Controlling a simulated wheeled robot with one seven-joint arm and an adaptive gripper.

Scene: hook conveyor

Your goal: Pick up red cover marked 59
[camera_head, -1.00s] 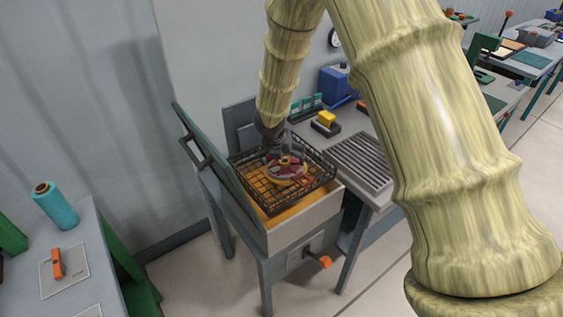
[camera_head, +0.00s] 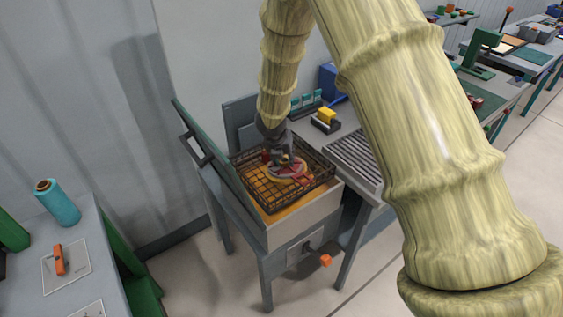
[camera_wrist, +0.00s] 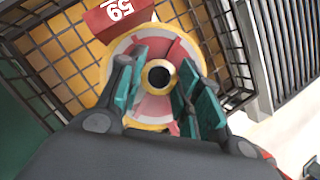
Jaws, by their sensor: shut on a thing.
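The red cover (camera_wrist: 148,107) is a round disc with red and cream sectors, a yellowish rim and a raised centre hub with a dark hole. A red tag marked 59 (camera_wrist: 117,14) shows at its edge in the wrist view. In the head view, the cover (camera_head: 290,172) lies in a wire basket (camera_head: 318,184). My gripper (camera_wrist: 160,82) points down over it, its teal-padded fingers either side of the hub and shut on it. My gripper (camera_head: 282,155) hides part of the cover in the head view.
The basket sits in an open box (camera_head: 300,227) with an orange interior and a raised lid (camera_head: 215,150) at left. A ribbed grey rack (camera_head: 352,155) and a yellow-topped block (camera_head: 326,117) are to the right. A left bench holds a teal roll (camera_head: 57,203).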

